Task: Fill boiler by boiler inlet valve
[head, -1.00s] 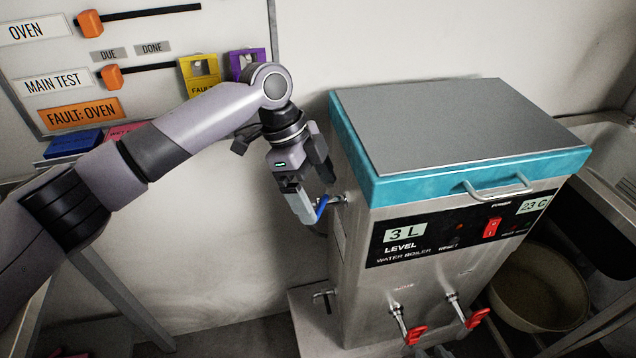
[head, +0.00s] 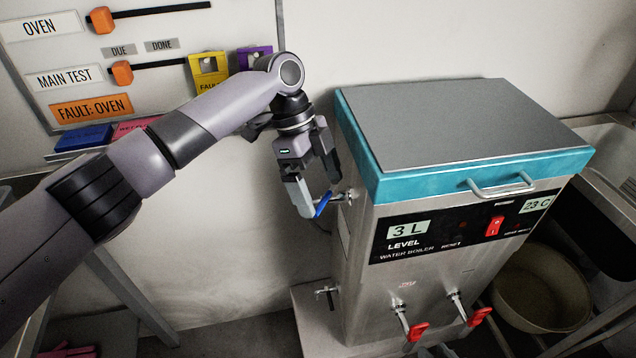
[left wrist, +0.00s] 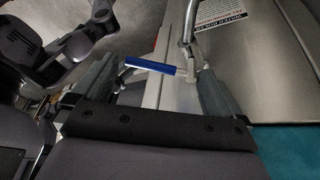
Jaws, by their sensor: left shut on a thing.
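The water boiler (head: 440,280) is a steel box with a teal-edged lid; its display reads 3 L and 23 C. The inlet valve on its left side has a blue lever handle (head: 323,205), tilted in the head view. The handle also shows in the left wrist view (left wrist: 150,66), lying between the two fingers. My left gripper (head: 318,204) is at the valve, pointing down, with its fingers around the blue handle and shut on it. The contact itself is partly hidden. My right gripper is not in view.
Two red-handled taps (head: 417,330) stick out of the boiler's front. A round bin (head: 540,290) stands right of the boiler by a sink (head: 608,150). A wall board (head: 150,30) with orange sliders hangs behind my left arm.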

